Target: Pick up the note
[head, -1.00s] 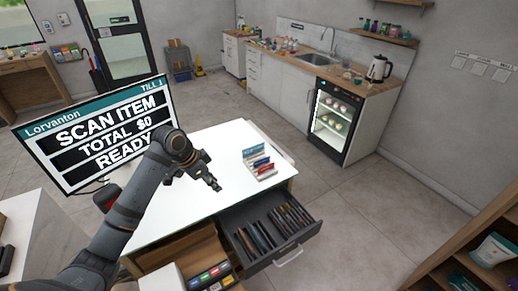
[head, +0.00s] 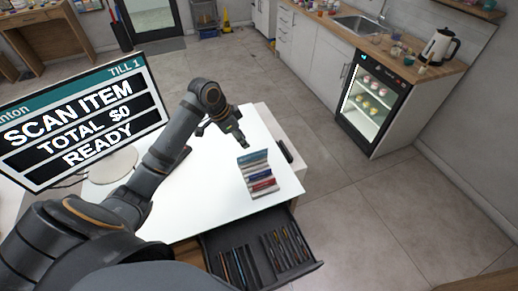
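I cannot make out a note for certain. My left gripper (head: 241,141) is above the counter, just behind and left of the rack in the picture, apart from the drawer. Nothing shows held in it, but its fingers are too small to tell open from shut. My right gripper is out of view.
A till screen (head: 80,125) reading "SCAN ITEM" stands at the left. A dark object (head: 285,151) lies at the counter's right edge. A glass-front fridge (head: 372,100) and sink counter stand behind.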

